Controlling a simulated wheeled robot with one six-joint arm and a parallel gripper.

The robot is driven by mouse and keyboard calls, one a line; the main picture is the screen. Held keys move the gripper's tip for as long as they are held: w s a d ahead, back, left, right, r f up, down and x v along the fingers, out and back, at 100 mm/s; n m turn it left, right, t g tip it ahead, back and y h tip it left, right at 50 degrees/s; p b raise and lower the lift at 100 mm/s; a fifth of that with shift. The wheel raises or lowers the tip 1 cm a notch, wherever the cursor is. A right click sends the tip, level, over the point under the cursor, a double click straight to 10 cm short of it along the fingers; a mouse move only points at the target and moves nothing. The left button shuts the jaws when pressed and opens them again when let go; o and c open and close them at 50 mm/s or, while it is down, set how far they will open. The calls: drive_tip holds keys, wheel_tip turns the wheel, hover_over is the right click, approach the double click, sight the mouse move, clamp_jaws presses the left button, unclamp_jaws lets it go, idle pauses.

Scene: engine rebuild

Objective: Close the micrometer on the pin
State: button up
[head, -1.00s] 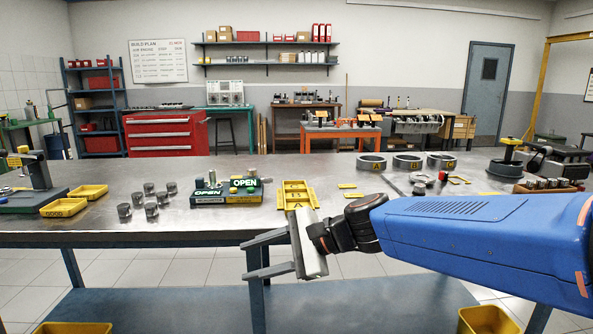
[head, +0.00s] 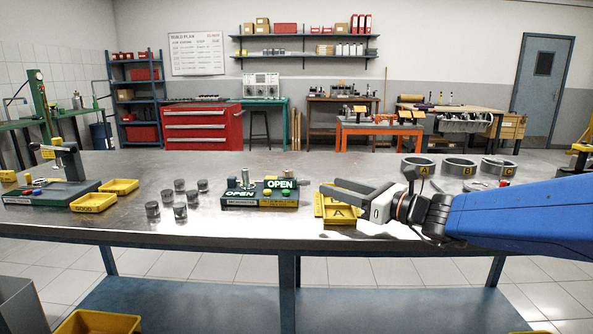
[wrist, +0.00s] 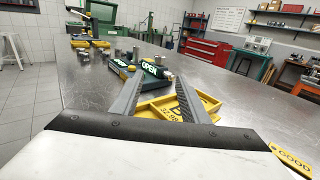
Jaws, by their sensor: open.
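A dark green fixture (head: 260,203) with two signs reading OPEN stands on the bench left of my gripper. I take it for the micrometer. Small metal upright parts and yellow and green knobs show on it; I cannot make out which is the pin. The fixture also shows in the wrist view (wrist: 126,84), ahead of my fingers. My gripper (head: 328,186) is open, points left and is above the yellow tray marked A (head: 338,214). No object shows between the fingers in the wrist view (wrist: 160,77), where the tray (wrist: 158,113) lies below them.
Several short metal cylinders (head: 180,211) stand left of the fixture. Farther left are yellow trays (head: 93,202) and a stand with an upright post (head: 72,163). Rings marked A, B and C (head: 459,167) sit at the back right. Bare bench lies in front of the fixture.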

sight(292, 173)
drive_tip(key=x, duration=1.7)
drive_tip(key=shift+w+a, duration=0.1)
clamp_jaws()
